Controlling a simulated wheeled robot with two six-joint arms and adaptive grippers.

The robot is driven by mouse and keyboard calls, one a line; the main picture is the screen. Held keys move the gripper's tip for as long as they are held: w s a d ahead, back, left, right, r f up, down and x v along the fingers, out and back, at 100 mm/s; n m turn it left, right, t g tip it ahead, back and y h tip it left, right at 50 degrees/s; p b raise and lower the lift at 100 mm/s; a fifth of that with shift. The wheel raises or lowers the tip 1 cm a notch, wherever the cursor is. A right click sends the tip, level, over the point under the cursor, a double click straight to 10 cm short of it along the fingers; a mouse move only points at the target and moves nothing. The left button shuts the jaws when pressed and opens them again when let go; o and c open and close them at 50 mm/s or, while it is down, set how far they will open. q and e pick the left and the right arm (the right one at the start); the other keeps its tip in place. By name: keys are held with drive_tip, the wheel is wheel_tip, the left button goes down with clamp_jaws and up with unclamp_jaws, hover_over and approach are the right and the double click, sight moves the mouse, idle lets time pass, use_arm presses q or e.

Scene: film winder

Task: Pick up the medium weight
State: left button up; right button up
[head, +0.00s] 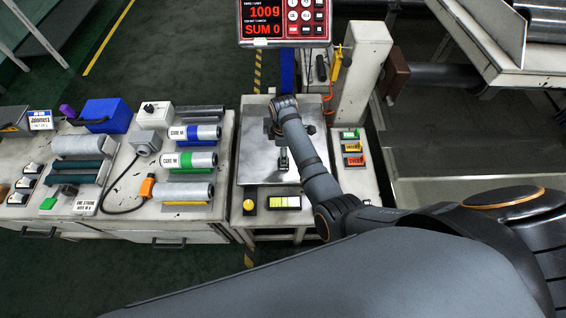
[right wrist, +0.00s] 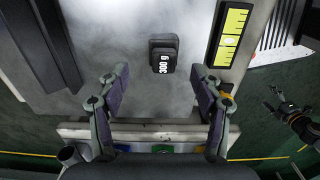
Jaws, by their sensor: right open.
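A small dark weight marked "300 g" (right wrist: 164,55) stands on the bare metal plate (right wrist: 110,25) in the right wrist view. It also shows as a small dark block (head: 283,161) on the plate in the head view. My right gripper (right wrist: 160,88) is open, with its two fingers spread to either side and the weight just beyond the gap between the tips. The weight is not held. In the head view the right gripper is mostly hidden under its wrist. My left gripper (right wrist: 285,110) shows small at the right of the right wrist view, fingers apart and empty.
Green, yellow and orange labelled slots (head: 352,147) lie right of the plate. A display (head: 270,20) reads 100g and SUM 0. A yellow-green strip (head: 279,202) and yellow knob (head: 249,205) sit at the front. Film rolls (head: 190,160) fill the left bench.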

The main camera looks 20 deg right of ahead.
drive_tip(key=shift+w+f, duration=0.1)
drive_tip(key=shift+f, duration=0.7)
drive_tip(key=f, duration=0.4)
drive_tip(key=shift+s+f, duration=0.1)
drive_tip(key=shift+s, duration=0.3)
drive_tip(key=shift+f+b, duration=0.3)
drive_tip(key=shift+f, duration=0.2)
drive_tip(key=shift+r, duration=0.1)
clamp_jaws()
